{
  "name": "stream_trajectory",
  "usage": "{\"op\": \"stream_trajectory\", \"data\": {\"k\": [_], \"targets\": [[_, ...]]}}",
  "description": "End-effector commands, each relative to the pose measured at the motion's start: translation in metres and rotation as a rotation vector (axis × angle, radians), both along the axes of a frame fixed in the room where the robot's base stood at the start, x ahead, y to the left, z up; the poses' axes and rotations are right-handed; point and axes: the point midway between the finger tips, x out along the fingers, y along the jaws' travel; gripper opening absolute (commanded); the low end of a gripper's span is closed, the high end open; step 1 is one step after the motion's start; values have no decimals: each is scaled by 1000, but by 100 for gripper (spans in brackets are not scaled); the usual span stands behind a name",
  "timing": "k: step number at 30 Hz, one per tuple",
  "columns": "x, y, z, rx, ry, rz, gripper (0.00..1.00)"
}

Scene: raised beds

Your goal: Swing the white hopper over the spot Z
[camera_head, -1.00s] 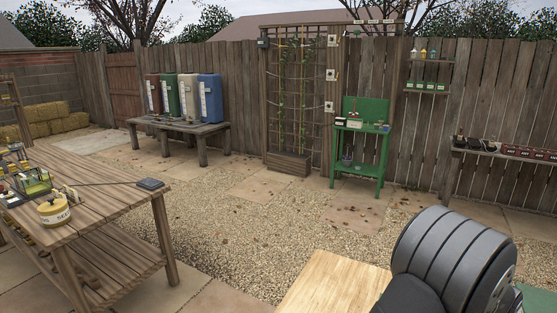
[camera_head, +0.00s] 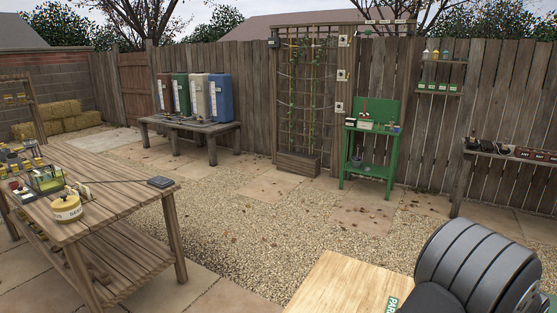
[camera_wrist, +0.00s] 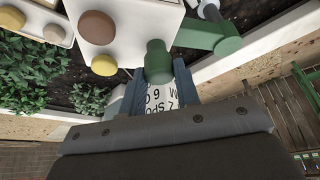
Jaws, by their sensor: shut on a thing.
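In the wrist view, my gripper (camera_wrist: 158,84) is shut on a dark green knob (camera_wrist: 158,62). The knob stands beside a white box-like body (camera_wrist: 130,20), likely the white hopper, with brown and yellow round parts. A green arm (camera_wrist: 205,36) extends to the right from near the knob. A white label (camera_wrist: 160,98) with inverted lettering, part of it like "Spo", shows between my fingers; the rest is hidden. I cannot tell whether it marks spot Z. The head view shows neither the hopper nor my gripper.
Dark soil and leafy plants (camera_wrist: 40,75) lie below on the left, with a pale bed edge (camera_wrist: 255,42) at the right. In the head view, a slatted wooden table (camera_head: 110,190) stands left, a green bench (camera_head: 368,140) stands by the fence, and open gravel (camera_head: 240,225) lies between.

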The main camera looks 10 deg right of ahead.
Motion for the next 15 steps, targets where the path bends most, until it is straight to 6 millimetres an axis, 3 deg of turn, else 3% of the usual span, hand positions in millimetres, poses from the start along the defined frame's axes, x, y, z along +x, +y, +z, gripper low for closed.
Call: {"op": "stream_trajectory", "data": {"k": [15], "targets": [[-3,-11,0,1,1,0,21]]}}
